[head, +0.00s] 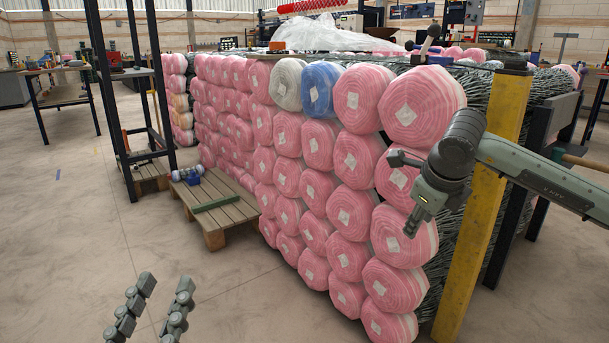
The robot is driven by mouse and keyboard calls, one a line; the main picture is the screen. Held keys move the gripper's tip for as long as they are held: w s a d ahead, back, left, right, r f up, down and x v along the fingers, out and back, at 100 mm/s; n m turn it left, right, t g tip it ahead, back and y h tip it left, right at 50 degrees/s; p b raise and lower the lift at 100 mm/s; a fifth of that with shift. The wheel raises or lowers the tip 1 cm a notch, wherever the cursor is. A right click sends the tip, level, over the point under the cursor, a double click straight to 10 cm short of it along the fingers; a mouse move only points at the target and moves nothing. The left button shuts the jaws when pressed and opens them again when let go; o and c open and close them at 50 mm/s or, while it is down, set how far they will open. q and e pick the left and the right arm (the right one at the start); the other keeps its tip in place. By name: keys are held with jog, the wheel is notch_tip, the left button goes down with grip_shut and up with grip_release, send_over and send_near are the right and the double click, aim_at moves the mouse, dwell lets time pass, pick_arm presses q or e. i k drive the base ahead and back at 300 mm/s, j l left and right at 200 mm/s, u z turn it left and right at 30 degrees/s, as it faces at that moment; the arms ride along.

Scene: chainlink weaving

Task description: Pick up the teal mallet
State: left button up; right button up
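I cannot make out a clearly teal mallet in the head view. A small hammer-like tool (430,37) with a dark handle stands on top of the wrapped rolls, and its colour is hard to tell. My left gripper (166,280) is at the bottom left over bare floor, its two fingers apart and nothing between them. My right gripper (402,190) is in front of the pink rolls at the right, seen at an angle. Its fingers are partly hidden, so its opening is unclear.
A tall stack of pink rolls (287,177) fills the middle, beside a yellow post (490,190). A low wooden pallet (235,212) carries a dark green bar (215,203). A dark metal rack (95,80) stands at the left. The floor at the front left is clear.

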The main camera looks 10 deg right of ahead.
aim_at(558, 155)
jog(key=i+l, duration=0.1)
jog(key=l, duration=0.45)
jog(key=i+l, duration=0.1)
jog(key=l, duration=0.45)
jog(key=i+l, duration=0.1)
jog(key=l, duration=0.5)
jog(key=i+l, duration=0.1)
jog(key=l, duration=0.45)
jog(key=i+l, duration=0.1)
jog(key=l, duration=0.45)
jog(key=i+l, duration=0.1)
jog(key=l, duration=0.45)
jog(key=i+l, duration=0.1)
jog(key=l, duration=0.5)
jog(key=i+l, duration=0.1)
jog(key=l, duration=0.45)
